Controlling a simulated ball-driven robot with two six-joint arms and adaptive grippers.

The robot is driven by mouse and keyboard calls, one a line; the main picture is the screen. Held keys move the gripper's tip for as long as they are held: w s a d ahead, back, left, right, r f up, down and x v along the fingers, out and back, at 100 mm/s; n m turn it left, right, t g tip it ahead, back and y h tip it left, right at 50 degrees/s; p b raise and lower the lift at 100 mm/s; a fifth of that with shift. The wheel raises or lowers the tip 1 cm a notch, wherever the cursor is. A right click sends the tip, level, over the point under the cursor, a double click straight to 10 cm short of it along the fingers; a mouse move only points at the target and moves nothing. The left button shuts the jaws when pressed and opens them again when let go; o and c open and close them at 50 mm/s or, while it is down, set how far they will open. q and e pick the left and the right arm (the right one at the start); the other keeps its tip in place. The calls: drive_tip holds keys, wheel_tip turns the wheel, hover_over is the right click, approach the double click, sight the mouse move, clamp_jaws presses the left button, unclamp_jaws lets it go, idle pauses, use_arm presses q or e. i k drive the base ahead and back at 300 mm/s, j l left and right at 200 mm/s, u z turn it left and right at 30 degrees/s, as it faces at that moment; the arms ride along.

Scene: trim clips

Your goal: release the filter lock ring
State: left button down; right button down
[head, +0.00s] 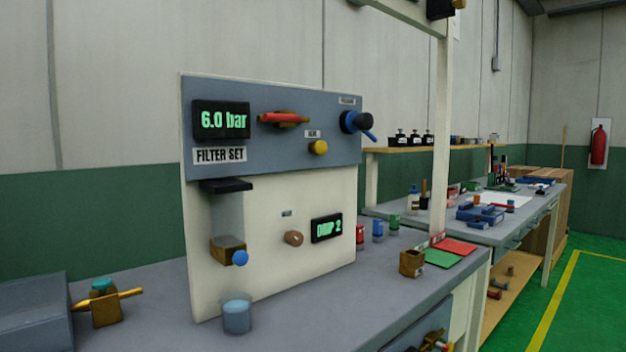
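The filter set stands on the bench as an upright panel (270,250) with a grey upper part. Its display (221,120) reads 6.0 bar. Below the label hangs a filter with a black top piece (227,185), a clear bowl (228,212) and a brass lower block (224,249) with a blue knob (240,258). I cannot make out a separate lock ring. A red lever (282,118) lies level on a brass valve. A yellow knob (318,147) and a blue-and-black regulator (355,122) are to its right. Neither gripper is in view.
A clear cup with blue contents (237,314) stands on the bench before the panel. A brass fitting (105,300) is at left. Small coloured cylinders (377,229), a brass box (411,263) and red and green mats (443,258) are at right. The front bench top (330,310) is clear.

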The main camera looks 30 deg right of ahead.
sight(368, 134)
drive_tip(key=i+l+z, duration=0.1)
drive_tip(key=z, duration=0.3)
drive_tip(key=i+l+z, duration=0.1)
drive_tip(key=l+z, duration=0.15)
drive_tip(key=z, duration=0.15)
drive_tip(key=i+l+z, duration=0.1)
drive_tip(key=z, duration=0.35)
